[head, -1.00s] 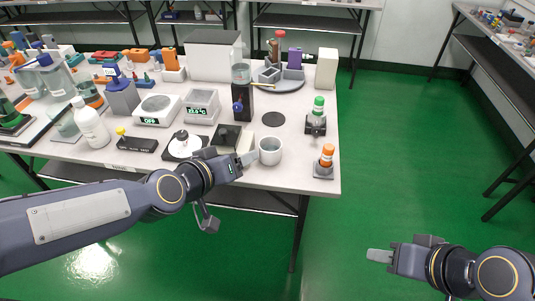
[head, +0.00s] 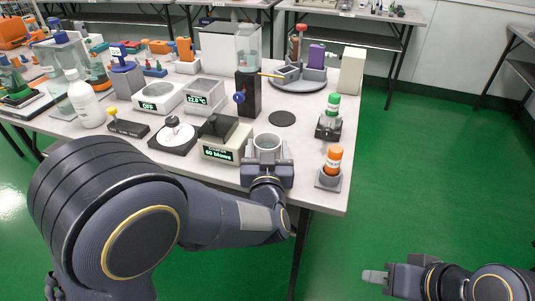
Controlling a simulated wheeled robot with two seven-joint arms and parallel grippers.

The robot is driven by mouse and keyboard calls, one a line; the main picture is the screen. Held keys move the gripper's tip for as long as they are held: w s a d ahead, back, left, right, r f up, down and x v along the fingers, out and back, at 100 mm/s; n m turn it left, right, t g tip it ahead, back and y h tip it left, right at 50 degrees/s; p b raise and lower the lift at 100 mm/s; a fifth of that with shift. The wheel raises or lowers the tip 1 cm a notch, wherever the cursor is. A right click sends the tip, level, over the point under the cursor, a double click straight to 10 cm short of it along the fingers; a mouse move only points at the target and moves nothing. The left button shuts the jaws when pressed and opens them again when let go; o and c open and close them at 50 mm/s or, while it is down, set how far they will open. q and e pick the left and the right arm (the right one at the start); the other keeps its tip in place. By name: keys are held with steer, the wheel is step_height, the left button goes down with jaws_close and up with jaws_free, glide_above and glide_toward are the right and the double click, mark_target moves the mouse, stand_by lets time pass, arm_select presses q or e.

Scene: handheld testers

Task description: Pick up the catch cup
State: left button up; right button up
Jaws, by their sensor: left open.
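The catch cup appears to be the small grey-white open-topped cup (head: 267,142) near the front edge of the table (head: 318,199). My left gripper (head: 267,153) is open and reaches in from the front, with a finger on each side of the cup. The gripper body hides the lower part of the cup. I cannot tell whether the fingers touch it. My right gripper (head: 374,276) is at the lower right over the green floor, away from the table. Its fingers overlap in this view, so its opening does not show.
A device with a green display (head: 221,152) stands close on the cup's left. A dark round disc (head: 282,118) lies behind it. A black stand (head: 248,95) holds a clear vessel behind.

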arm_select(q)
steer(key=shift+w, duration=1.1)
steer(key=c, duration=0.7)
